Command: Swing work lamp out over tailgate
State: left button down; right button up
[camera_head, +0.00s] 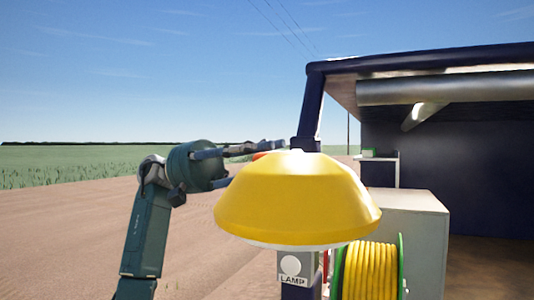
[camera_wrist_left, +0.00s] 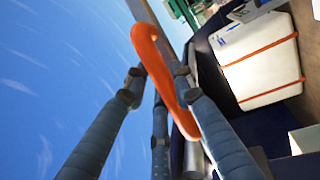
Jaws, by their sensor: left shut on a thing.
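The work lamp (camera_head: 297,200) has a wide yellow shade and hangs near the middle of the head view, in front of the vehicle's corner post (camera_head: 311,110). My left gripper (camera_head: 272,146) reaches in from the left, at the upper left of the shade. It is shut on an orange handle, whose small visible part (camera_head: 262,155) shows just above the shade's edge. In the left wrist view the curved orange handle (camera_wrist_left: 165,75) runs between the fingers of the gripper (camera_wrist_left: 158,78). The shade hides how the handle joins the lamp. My right gripper is not in view.
A plate marked LAMP (camera_head: 292,268) sits below the shade. A yellow hose reel (camera_head: 370,270) and a grey box (camera_head: 412,212) stand to its right, under the vehicle's roof. A white box with orange straps (camera_wrist_left: 255,58) shows in the wrist view. Open ground lies left.

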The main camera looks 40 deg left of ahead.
pick_arm(q)
jog(key=shift+a, duration=0.1)
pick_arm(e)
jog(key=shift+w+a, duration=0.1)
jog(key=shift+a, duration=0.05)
pick_arm(q)
jog(key=c, duration=1.5)
grip_release()
jog(key=shift+o, duration=0.5)
jog(key=shift+w, duration=0.1)
jog(key=shift+a, duration=0.3)
jog(key=v, duration=1.1)
jog(key=shift+a, duration=0.25)
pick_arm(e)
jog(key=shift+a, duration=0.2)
pick_arm(q)
jog(key=shift+f, duration=0.1)
